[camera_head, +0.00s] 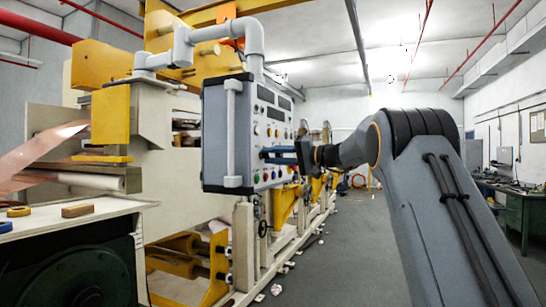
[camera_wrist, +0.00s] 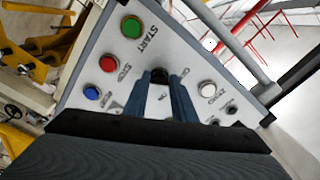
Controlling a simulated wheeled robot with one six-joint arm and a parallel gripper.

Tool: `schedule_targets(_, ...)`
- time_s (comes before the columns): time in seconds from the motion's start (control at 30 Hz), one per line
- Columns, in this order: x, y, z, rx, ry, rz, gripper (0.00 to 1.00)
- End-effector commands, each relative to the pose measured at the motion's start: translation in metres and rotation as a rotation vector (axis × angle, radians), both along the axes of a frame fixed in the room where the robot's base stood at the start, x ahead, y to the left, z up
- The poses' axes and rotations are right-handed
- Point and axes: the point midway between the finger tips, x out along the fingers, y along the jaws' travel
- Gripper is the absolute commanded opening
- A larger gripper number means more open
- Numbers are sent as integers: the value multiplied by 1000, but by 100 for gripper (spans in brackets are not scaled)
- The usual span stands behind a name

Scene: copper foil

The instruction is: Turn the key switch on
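The grey control box (camera_head: 228,135) hangs from a pipe arm in the head view, and its button panel faces right. In the wrist view the panel (camera_wrist: 183,50) fills the upper middle, tilted. A small black knob (camera_wrist: 159,75), which looks like the key switch, sits on it with small lettering near it. My gripper (camera_wrist: 160,78) is at the panel, its two blue fingers apart, one tip on each side of the knob. I cannot tell whether the tips press on it. In the head view my gripper (camera_head: 264,154) reaches the panel from the right.
A green START button (camera_wrist: 131,27), a red STOP button (camera_wrist: 107,63) and a blue button (camera_wrist: 91,92) lie left of my fingers. A white button (camera_wrist: 208,89) lies to the right. The machine (camera_head: 180,190) stands behind the box. Open floor (camera_head: 345,240) runs along its right.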

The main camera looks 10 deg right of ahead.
Motion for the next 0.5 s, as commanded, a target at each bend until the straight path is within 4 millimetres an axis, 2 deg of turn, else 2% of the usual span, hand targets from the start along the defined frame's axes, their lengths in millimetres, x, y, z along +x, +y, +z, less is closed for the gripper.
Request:
schedule_targets(0.03, 0, 0, 0, 0, 0, 0, 15)
schedule_targets(0.1, 0, 0, 0, 0, 0, 0, 3)
schedule_targets(0.13, 0, 0, 0, 0, 0, 0, 1)
schedule_targets(0.5, 0, -1, 0, 40, 54, -1, 1)
